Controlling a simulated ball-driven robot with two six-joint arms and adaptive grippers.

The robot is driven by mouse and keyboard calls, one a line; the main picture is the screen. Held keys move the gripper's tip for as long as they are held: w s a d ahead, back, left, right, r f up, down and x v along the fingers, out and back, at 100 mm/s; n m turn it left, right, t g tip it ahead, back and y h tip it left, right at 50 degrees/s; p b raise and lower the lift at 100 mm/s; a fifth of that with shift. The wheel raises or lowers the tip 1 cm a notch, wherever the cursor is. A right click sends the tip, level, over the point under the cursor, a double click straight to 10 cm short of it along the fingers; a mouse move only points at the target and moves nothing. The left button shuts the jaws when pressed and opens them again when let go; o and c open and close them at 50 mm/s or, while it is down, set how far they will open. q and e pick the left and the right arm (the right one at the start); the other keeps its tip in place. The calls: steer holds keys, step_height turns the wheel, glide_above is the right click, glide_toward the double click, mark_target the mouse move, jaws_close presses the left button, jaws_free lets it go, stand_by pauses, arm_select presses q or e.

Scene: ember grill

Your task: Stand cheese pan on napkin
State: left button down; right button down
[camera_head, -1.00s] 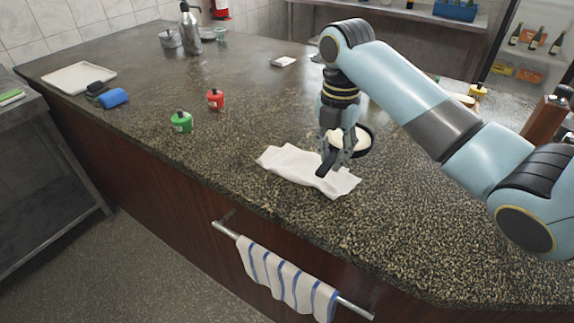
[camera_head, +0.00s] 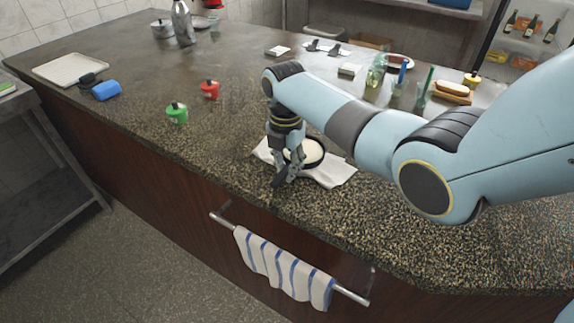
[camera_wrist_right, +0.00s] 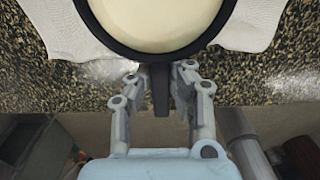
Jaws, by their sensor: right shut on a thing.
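The cheese pan (camera_head: 309,153) is a small dark pan filled with pale cheese. It is over the white napkin (camera_head: 338,174) on the counter; whether it touches the cloth I cannot tell. My right gripper (camera_head: 283,180) is shut on the pan's dark handle, which points toward the counter's front edge. In the right wrist view the pan (camera_wrist_right: 158,22) fills the top, with napkin cloth (camera_wrist_right: 250,25) showing on both sides of it. The right gripper's fingers (camera_wrist_right: 158,85) are on either side of the handle there. My left gripper is not in view.
A green pot (camera_head: 177,113) and a red pot (camera_head: 210,89) stand left of the napkin. A blue roll (camera_head: 106,91) and a pale tray (camera_head: 70,68) lie farther left. A striped towel (camera_head: 283,266) hangs on the front rail. Glasses and food stand behind my right arm.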

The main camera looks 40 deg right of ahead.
mark_target(286, 168)
steer(key=shift+f+b, duration=0.3)
steer(key=shift+f, duration=0.25)
steer(key=c, duration=1.2)
jaws_free()
steer(key=shift+c, duration=0.2)
step_height(286, 168, up, 13)
steer(key=shift+a, duration=0.1)
